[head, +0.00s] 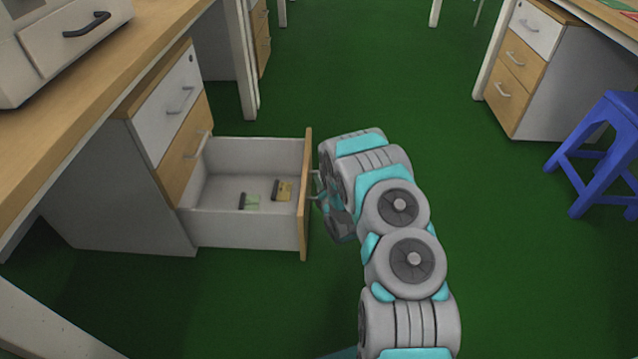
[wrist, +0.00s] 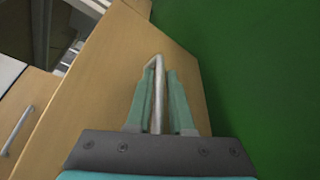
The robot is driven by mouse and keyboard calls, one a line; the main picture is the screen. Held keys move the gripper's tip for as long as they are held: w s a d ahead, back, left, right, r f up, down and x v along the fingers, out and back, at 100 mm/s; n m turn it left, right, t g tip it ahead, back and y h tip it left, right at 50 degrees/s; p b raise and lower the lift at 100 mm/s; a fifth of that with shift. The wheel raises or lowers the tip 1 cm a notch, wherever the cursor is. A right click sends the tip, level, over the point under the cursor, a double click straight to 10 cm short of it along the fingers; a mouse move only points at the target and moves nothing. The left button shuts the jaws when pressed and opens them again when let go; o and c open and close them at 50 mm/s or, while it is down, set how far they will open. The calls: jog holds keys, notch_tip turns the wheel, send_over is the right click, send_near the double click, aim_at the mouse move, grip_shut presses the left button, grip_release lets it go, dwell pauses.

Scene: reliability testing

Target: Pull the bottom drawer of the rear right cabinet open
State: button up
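The cabinet (head: 110,190) under the desk at left in the head view has a white top drawer, a wooden middle drawer and a bottom drawer (head: 245,228) standing well out. The bottom drawer's wooden front (head: 305,195) faces my arm. My gripper (head: 322,192) is at this front, partly hidden by my wrist. In the wrist view, my gripper's fingers (wrist: 160,74) lie on both sides of the metal bar handle (wrist: 157,95), closed around it. The drawer front (wrist: 110,85) fills the view behind them.
A wooden desk top (head: 100,105) is above the cabinet. A blue stool (head: 605,150) and another cabinet (head: 545,80) stand at right. Green floor between is clear.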

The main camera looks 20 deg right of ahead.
jog(key=o, duration=0.3)
jog(key=shift+s, duration=0.1)
jog(key=v, duration=0.7)
jog(key=shift+s, duration=0.3)
jog(key=shift+r, duration=0.1)
